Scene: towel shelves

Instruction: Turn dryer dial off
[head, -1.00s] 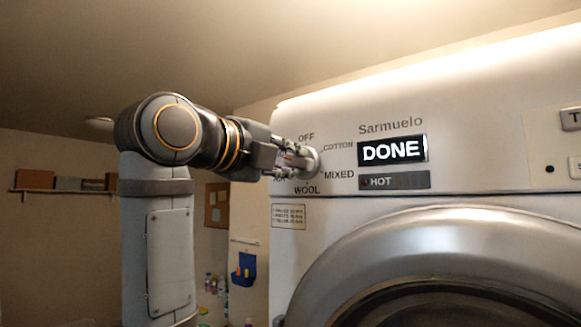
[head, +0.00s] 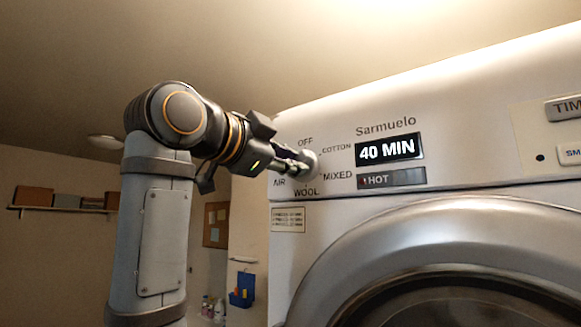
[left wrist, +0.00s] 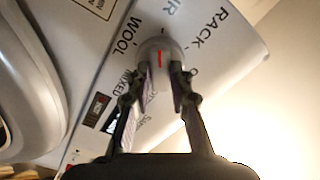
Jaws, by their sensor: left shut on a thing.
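The dryer's dial (head: 310,161) is a round silver knob on the upper left of the white front panel. OFF, COTTON, MIXED, WOOL and AIR show around it. The left wrist view also shows the dial (left wrist: 160,48), with a red mark on its face; I cannot tell which label it points to. My left gripper (head: 297,160) is at the dial, its two fingers (left wrist: 161,78) shut on the knob from both sides. The display (head: 390,149) reads 40 MIN, with HOT below it. My right gripper is not in view.
The round dryer door (head: 430,240) bulges out below the panel. A TIME button (head: 566,108) and another button (head: 569,154) sit at far right. A wall shelf (head: 62,209) with boxes hangs at left, and a blue holder (head: 242,290) is behind my arm.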

